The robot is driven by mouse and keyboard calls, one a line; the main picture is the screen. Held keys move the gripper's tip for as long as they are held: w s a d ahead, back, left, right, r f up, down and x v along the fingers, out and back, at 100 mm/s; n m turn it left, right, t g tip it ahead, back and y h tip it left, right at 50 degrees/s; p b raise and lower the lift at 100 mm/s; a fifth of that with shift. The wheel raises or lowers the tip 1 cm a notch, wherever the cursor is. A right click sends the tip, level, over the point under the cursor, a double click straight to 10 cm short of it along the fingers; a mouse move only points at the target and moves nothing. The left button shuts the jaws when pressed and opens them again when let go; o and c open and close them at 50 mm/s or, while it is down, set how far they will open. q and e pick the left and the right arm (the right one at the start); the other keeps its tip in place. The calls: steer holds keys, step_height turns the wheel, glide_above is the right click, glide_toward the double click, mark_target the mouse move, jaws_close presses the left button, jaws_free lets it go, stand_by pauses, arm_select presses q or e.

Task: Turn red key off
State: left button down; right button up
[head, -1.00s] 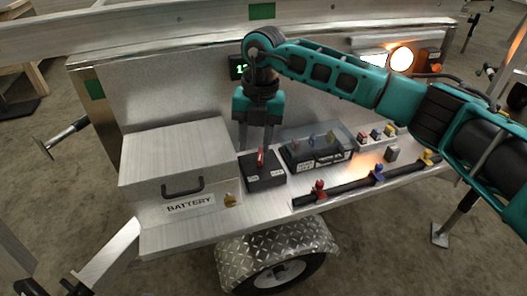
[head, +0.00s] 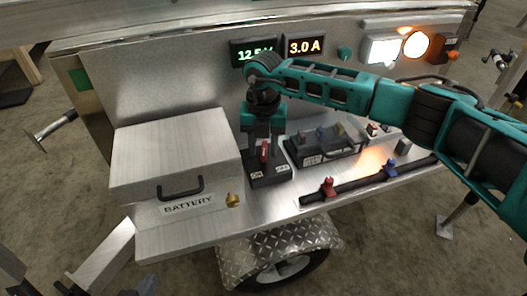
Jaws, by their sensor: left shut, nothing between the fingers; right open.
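The red key (head: 264,151) stands upright on a black switch box (head: 268,174) on the trailer's metal deck, just right of the battery box. My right gripper (head: 264,146) points down from above at the key. Its jaws are open, with a finger on either side of the key's upper part. I cannot tell whether either finger touches it. The box carries small white labels, too small to read.
The silver battery box (head: 175,150) stands close on the left. A black block with coloured switches (head: 325,146) is close on the right. A black bar with red and blue levers (head: 350,184) runs along the front edge. Lit displays (head: 304,47) are on the back panel.

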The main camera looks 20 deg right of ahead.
steer(key=shift+f, duration=1.05)
jaws_close()
